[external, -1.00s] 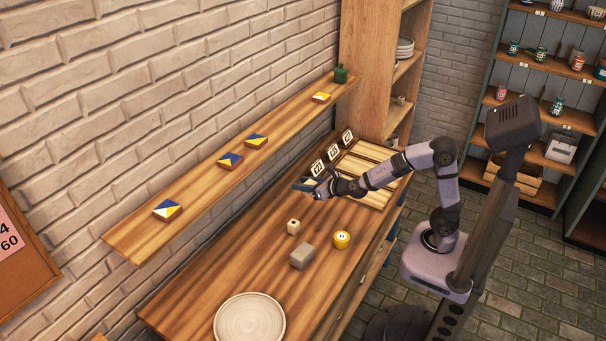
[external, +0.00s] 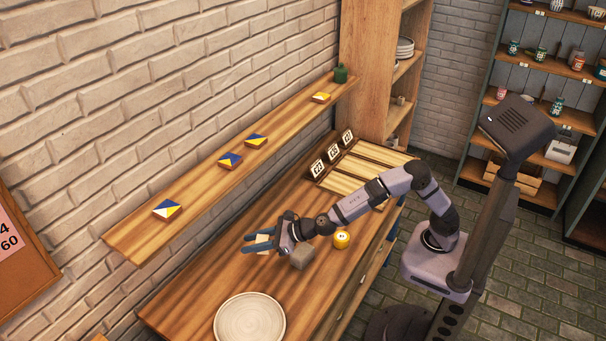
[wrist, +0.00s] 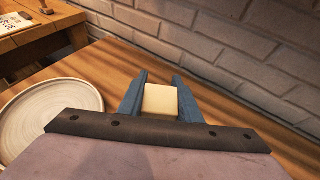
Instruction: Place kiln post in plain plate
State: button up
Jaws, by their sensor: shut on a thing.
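The kiln post (external: 263,239) is a small cream block. My gripper (external: 262,244) is shut on it, above the wooden table. In the wrist view the kiln post (wrist: 160,102) sits between the two blue fingers of my gripper (wrist: 160,95). The plain plate (external: 249,322), round and pale grey, lies at the table's front end, below my gripper in the external view and apart from it. In the wrist view the plain plate (wrist: 48,112) is to the left of the fingers, partly hidden by my gripper's body.
A grey block (external: 302,256) and a yellow round pot (external: 341,239) stand on the table beside my wrist. A wooden shelf (external: 200,196) with painted tiles runs along the brick wall. A slatted tray (external: 362,172) with number cards is at the back. Table around the plate is clear.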

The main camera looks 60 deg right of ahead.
aim_at(249, 314)
jog(key=s+a+n+g+y, duration=0.15)
jog(key=s+a, duration=0.25)
jog(key=a, duration=0.4)
jog(key=s+a+n+g+y, duration=0.1)
jog(key=s+a+n+y, duration=0.1)
jog(key=s+a, duration=0.45)
jog(key=shift+t, duration=0.25)
jog(key=shift+w+a+f+b, duration=0.15)
jog(key=shift+w+f+b, duration=0.15)
jog(key=shift+f+b, duration=1.1)
jog(key=shift+w+a+f+b, duration=0.2)
jog(key=shift+f+b, duration=0.65)
jog(key=shift+f, duration=0.95)
jog(key=shift+w+a+f+b, duration=0.1)
jog(key=shift+w+f+b, duration=0.25)
jog(key=shift+f+b, duration=1.05)
jog(key=shift+f, duration=0.2)
jog(key=shift+f, duration=0.15)
jog(key=o, duration=1.2)
jog(key=shift+c, duration=0.2)
